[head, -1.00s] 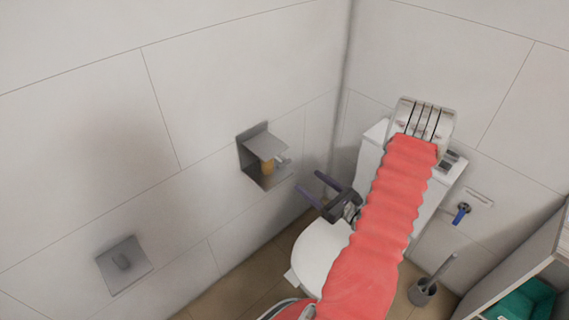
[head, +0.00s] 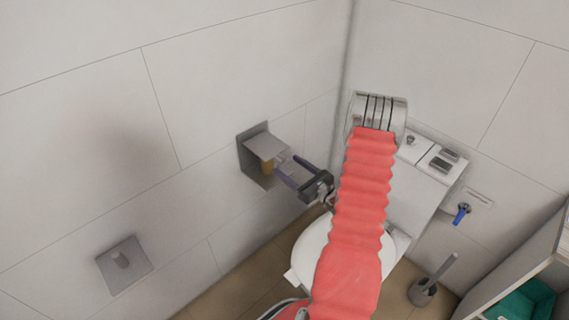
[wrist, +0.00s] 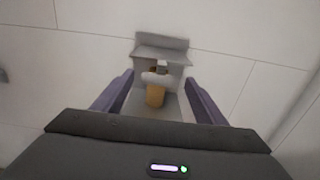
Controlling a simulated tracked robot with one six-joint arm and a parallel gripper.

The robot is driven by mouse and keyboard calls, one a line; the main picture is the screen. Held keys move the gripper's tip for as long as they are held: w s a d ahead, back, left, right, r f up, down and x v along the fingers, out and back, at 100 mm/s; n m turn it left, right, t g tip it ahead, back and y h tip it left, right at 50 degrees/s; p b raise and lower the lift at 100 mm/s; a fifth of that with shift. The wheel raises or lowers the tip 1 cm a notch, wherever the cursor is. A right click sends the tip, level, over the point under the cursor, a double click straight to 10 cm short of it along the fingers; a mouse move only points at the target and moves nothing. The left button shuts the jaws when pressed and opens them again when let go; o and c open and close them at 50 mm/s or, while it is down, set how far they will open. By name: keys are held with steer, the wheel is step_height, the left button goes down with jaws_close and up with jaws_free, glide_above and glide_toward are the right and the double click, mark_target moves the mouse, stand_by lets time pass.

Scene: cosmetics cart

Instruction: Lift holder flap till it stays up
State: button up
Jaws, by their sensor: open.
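The grey metal holder (head: 250,160) is fixed to the tiled left wall. Its flap (head: 266,145) juts out from the top of the back plate, above a brown cylinder (head: 267,168). In the wrist view the flap (wrist: 160,55) is straight ahead, with the brown cylinder (wrist: 155,96) and a pale rounded part below it. My gripper (head: 286,165) is open, its two purple fingers pointing at the holder from the right. In the wrist view the fingers (wrist: 160,80) stand either side of the cylinder. I cannot tell whether either finger touches the holder or flap.
A white toilet (head: 310,245) stands below my arm, with its cistern (head: 412,195) behind. A brush in a grey pot (head: 422,292) and a shelf unit (head: 530,265) are at right. A small wall plate with a knob (head: 124,265) is at lower left.

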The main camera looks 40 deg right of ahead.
mark_target(286, 164)
steer(key=shift+w, duration=1.7)
steer(key=shift+c, duration=0.6)
steer(key=c, duration=1.4)
